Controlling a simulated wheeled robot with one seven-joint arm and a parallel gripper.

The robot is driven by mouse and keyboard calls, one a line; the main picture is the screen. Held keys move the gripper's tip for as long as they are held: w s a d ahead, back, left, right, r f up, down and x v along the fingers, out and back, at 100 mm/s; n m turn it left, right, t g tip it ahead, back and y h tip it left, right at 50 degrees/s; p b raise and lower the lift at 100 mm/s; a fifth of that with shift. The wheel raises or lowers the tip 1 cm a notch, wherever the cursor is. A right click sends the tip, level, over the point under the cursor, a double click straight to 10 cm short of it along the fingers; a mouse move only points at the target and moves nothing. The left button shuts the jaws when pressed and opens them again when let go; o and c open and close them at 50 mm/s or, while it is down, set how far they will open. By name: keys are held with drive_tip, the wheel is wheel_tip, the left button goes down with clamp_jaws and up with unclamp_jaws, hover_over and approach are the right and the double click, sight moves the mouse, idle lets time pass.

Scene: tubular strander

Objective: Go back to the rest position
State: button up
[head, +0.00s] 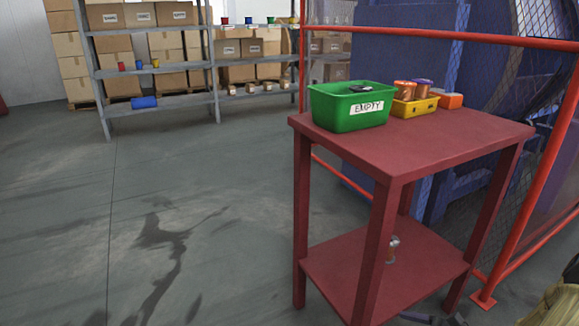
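My gripper is not seen for certain in the head view, which is the only view. A red table (440,141) stands at the right of centre. On its top are a green bin (337,117) labelled "EMPTY" and a yellow bin (414,107). The green bin has a dark item (364,86) at its top. The yellow bin holds an orange-copper spool (404,90) and a purple-topped one (421,89). An orange box (450,100) sits beside it. A small metallic item (392,248) is on the lower shelf.
A red-framed mesh fence (420,32) and blue machine (395,60) stand behind the table. Grey shelves (160,70) with cartons and spools line the back left. A blue cylinder (143,102) is there. Dark objects (430,319) cross the bottom edge. The stained floor at left is clear.

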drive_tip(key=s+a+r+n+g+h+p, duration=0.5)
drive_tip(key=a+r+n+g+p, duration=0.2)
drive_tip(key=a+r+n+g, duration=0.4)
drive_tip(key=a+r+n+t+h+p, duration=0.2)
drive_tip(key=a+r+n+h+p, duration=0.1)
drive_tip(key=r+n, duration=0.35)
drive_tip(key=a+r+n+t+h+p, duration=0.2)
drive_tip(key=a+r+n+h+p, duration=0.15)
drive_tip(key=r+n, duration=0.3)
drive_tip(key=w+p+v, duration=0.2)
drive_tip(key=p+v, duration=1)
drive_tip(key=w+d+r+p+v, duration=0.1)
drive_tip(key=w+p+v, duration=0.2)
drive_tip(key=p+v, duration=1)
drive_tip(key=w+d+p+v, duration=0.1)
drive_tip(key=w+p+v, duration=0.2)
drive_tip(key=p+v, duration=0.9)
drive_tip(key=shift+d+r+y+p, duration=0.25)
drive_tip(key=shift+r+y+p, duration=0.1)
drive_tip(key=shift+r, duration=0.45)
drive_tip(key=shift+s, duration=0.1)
